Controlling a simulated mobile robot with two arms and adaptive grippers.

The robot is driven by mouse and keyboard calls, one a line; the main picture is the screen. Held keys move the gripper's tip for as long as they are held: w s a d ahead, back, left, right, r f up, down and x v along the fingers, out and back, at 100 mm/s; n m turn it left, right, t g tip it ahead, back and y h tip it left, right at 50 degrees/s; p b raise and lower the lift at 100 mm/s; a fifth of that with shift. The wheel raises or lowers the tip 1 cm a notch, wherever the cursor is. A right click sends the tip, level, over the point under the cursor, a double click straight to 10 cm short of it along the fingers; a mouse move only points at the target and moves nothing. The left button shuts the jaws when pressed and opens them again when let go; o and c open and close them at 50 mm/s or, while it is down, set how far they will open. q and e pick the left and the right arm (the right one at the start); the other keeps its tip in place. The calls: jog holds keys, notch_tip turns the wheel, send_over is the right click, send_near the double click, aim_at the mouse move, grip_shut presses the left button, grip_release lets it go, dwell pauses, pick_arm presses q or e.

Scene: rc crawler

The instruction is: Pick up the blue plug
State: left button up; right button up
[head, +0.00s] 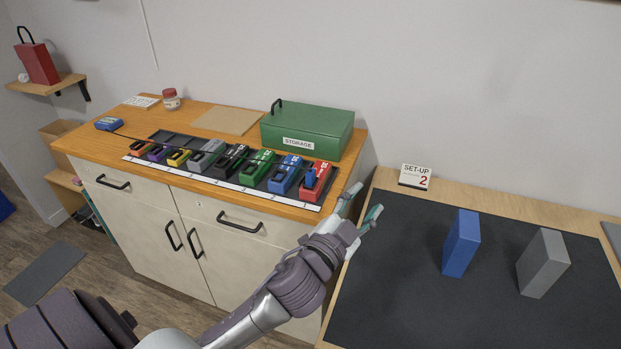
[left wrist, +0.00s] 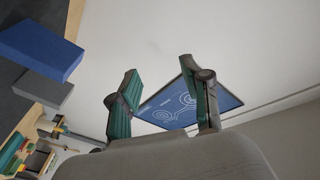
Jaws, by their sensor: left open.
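On the wooden cabinet top, a row of coloured units stands along a white strip. The blue unit (head: 286,174) is second from the right, and a small blue piece (head: 311,178) sits on the red unit (head: 318,188) at the right end. I cannot tell which blue part is the plug. My left gripper (head: 363,204) is open and empty, in the air between the cabinet's right end and the dark mat. In the left wrist view its two green-padded fingers (left wrist: 160,82) stand apart with nothing between them. My right gripper is not in view.
A blue block (head: 461,243) and a grey block (head: 543,263) stand on the dark mat (head: 400,290). A set-up card (head: 414,178) stands behind it. A green storage box (head: 310,130) stands behind the row. A blue poster (left wrist: 172,110) shows beyond my fingers.

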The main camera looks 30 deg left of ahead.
pick_arm(q)
jog(key=d+r+m+g+h, duration=0.5)
jog(key=d+r+m+h, duration=0.75)
jog(key=m+h, duration=0.6)
jog(key=m+g+y, duration=0.7)
jog(key=g+y, duration=0.2)
jog(key=y, duration=1.1)
send_near(312, 170)
jog(key=shift+g, duration=0.3)
jog(key=p+x, duration=0.1)
jog(key=x, duration=0.3)
jog(key=shift+s+a+f, duration=0.1)
jog(key=shift+a+f, duration=0.1)
jog(key=shift+f, duration=0.1)
jog(key=p+x, duration=0.1)
jog(key=x, duration=0.1)
jog(key=p+x, duration=0.1)
jog(key=x, duration=0.2)
jog(key=shift+w+f, duration=0.15)
jog(key=shift+w, duration=0.3)
jog(key=shift+d, duration=0.1)
grip_shut()
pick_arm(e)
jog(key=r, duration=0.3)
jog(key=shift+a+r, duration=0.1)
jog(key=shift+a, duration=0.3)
